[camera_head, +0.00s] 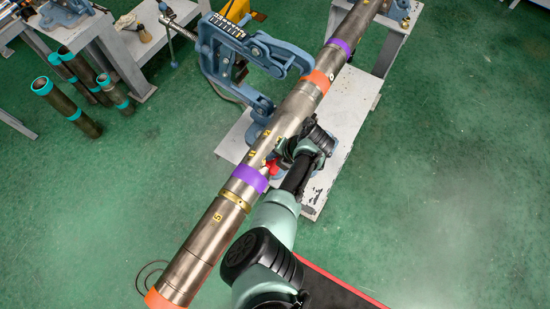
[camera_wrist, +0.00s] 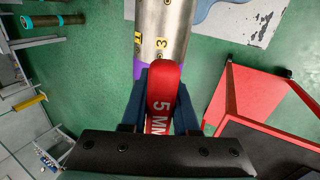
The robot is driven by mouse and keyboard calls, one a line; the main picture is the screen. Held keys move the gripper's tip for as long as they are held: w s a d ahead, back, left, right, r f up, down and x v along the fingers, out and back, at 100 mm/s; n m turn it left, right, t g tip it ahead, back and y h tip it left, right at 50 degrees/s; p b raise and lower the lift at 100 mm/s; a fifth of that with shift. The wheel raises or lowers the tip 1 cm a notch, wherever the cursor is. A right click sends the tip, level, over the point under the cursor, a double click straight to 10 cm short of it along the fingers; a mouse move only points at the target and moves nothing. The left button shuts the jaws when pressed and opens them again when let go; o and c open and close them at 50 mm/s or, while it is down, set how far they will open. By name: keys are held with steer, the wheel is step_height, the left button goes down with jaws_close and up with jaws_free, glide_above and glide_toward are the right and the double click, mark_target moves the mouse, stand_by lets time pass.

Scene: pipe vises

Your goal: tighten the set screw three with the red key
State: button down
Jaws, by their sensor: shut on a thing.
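The red key (camera_wrist: 162,88), marked 5 MM, is between the two blue fingers of my gripper (camera_wrist: 161,108), which is shut on it. The key's far end reaches the metal pipe (camera_wrist: 165,20) just below a yellow number 3 (camera_wrist: 161,43). Set screw three is mostly hidden there by the key's head; I cannot tell whether the tip is seated. In the head view, a bit of the red key (camera_head: 272,166) shows beside the long pipe (camera_head: 215,232), near its purple band (camera_head: 249,178). My gripper (camera_head: 282,158) is partly hidden by my arm.
A blue pipe vise (camera_head: 263,110) holds the pipe over a white worn bench (camera_head: 345,105). Short pipes with teal ends (camera_head: 72,105) stand on the green floor at left. A red-edged surface (camera_wrist: 235,95) lies right of my gripper in the wrist view.

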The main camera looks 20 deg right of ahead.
steer(key=n, duration=1.2)
steer(key=shift+w+a+r, duration=0.1)
steer(key=shift+a, duration=0.05)
steer(key=n, duration=0.6)
steer(key=shift+n+b, duration=0.4)
steer(key=n, duration=0.4)
steer(key=shift+a, duration=0.1)
steer(key=shift+n+b, duration=0.3)
steer(key=shift+n, duration=0.3)
steer(key=shift+a, duration=0.15)
steer(key=shift+a+f+b, duration=0.2)
steer(key=shift+f+b, duration=0.15)
steer(key=shift+f, duration=0.15)
